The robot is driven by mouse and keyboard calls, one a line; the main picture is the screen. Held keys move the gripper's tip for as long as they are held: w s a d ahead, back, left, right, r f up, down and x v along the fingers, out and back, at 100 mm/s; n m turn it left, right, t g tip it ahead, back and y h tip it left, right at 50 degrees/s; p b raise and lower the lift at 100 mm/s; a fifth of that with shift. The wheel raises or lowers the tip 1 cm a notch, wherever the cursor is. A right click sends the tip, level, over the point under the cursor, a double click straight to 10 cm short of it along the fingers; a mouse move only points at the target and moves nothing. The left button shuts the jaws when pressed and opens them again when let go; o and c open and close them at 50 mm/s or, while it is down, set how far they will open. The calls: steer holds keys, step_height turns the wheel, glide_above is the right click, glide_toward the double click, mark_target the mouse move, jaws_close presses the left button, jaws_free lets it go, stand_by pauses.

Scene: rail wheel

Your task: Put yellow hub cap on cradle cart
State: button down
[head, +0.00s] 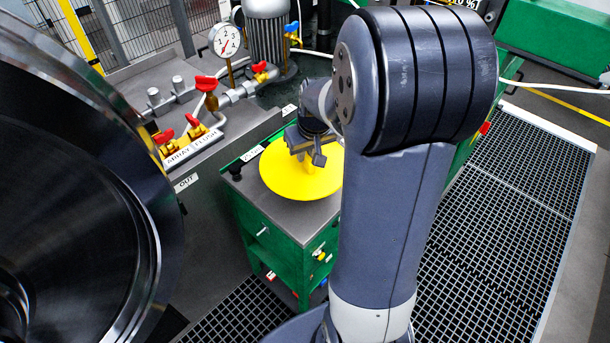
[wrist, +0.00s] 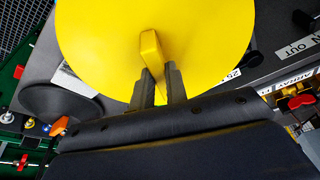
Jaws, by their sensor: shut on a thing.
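The yellow hub cap (head: 283,184) is a round disc over the grey top of a green cart (head: 270,238), which I take for the cradle cart. I cannot tell whether the cap touches the cart top. My gripper (head: 309,158) is above the cap, shut on its raised yellow handle. In the wrist view the hub cap (wrist: 100,45) fills the upper middle, and its handle (wrist: 150,46) stands at the fingertips of my gripper (wrist: 158,80). My arm hides the cap's right edge and part of the cart in the head view.
A large dark metal wheel (head: 75,190) fills the left. Pipes with red-handled valves (head: 206,86) and a pressure gauge (head: 225,40) stand behind the cart. A dark round disc (wrist: 60,103) shows beside the cap in the wrist view. Black floor grating (head: 480,250) lies at right.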

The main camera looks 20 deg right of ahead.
mark_target(306, 171)
step_height(306, 171, down, 7)
steer(key=shift+r, duration=0.1)
steer(key=c, duration=1.4)
jaws_free()
steer(key=shift+c, duration=0.2)
steer(key=shift+o, duration=0.2)
steer(key=v, duration=1.2)
